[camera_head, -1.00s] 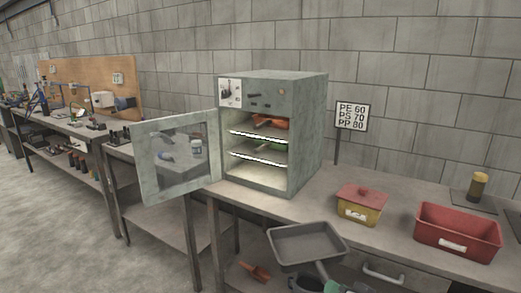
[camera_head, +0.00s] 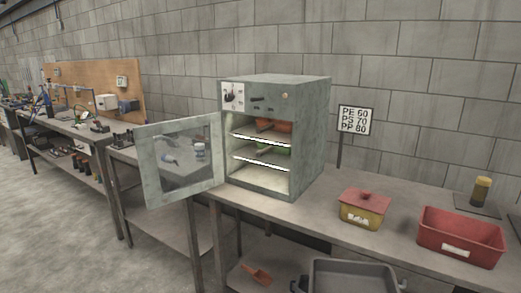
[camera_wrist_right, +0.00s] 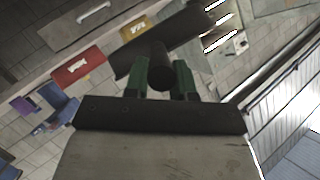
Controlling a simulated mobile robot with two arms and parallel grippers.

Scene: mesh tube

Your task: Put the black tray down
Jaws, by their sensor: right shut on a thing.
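The black tray (camera_head: 352,274) shows at the bottom edge of the head view, in front of the bench and below its top. Only its far part is in frame; the near part is cut off. In the right wrist view the tray (camera_wrist_right: 189,37) is a dark, tilted shape beyond the fingers. My right gripper (camera_wrist_right: 160,80) is shut on the tray's dark round handle, with a green finger on either side. My right gripper is out of the head view. My left gripper is in neither view.
The bench (camera_head: 305,215) carries an open oven (camera_head: 310,140) with lit shelves, a yellow box with red lid (camera_head: 362,210), a red bin (camera_head: 460,237) and a sign (camera_head: 356,120). The oven door (camera_head: 180,165) swings out left. Bare benchtop lies between oven and yellow box.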

